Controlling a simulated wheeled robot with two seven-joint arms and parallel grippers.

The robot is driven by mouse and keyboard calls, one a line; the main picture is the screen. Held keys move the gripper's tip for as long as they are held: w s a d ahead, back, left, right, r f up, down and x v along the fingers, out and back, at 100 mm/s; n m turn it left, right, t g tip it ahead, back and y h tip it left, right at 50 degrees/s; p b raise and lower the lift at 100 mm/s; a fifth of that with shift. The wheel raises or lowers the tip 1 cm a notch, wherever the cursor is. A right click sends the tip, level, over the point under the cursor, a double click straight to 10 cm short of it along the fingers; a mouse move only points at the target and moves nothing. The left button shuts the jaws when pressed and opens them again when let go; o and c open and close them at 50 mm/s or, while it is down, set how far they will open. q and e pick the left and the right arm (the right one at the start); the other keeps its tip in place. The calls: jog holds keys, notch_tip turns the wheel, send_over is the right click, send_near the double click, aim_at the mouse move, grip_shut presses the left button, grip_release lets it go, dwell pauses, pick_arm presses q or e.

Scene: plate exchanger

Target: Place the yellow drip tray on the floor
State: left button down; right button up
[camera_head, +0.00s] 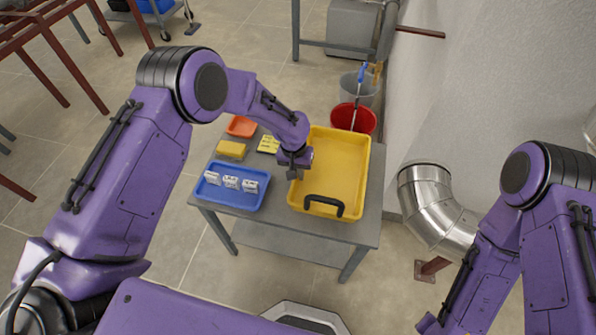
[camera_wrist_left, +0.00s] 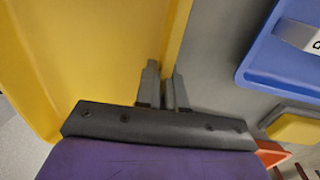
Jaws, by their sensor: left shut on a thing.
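The yellow drip tray (camera_head: 335,165) sits on the right part of a small grey table (camera_head: 345,232) in the head view. It has a black handle (camera_head: 324,206) on its near wall. My left gripper (camera_head: 295,173) is at the tray's left wall. In the left wrist view, the fingers of my left gripper (camera_wrist_left: 164,90) are shut on that wall, one on each side of the yellow rim (camera_wrist_left: 176,40). The tray appears to rest on the table. My right arm shows at the right edge of the head view, but its gripper is out of view.
A blue tray (camera_head: 233,201) with several white labelled items, a yellow sponge-like block (camera_head: 231,149), yellow pads (camera_head: 268,144) and an orange tray (camera_head: 242,126) share the table. A red bucket (camera_head: 357,118) stands behind it. A silver pipe (camera_head: 432,205) is right.

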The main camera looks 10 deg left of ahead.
pick_arm(q)
jog(key=c, duration=1.2)
grip_release()
jog(key=shift+c, duration=0.2)
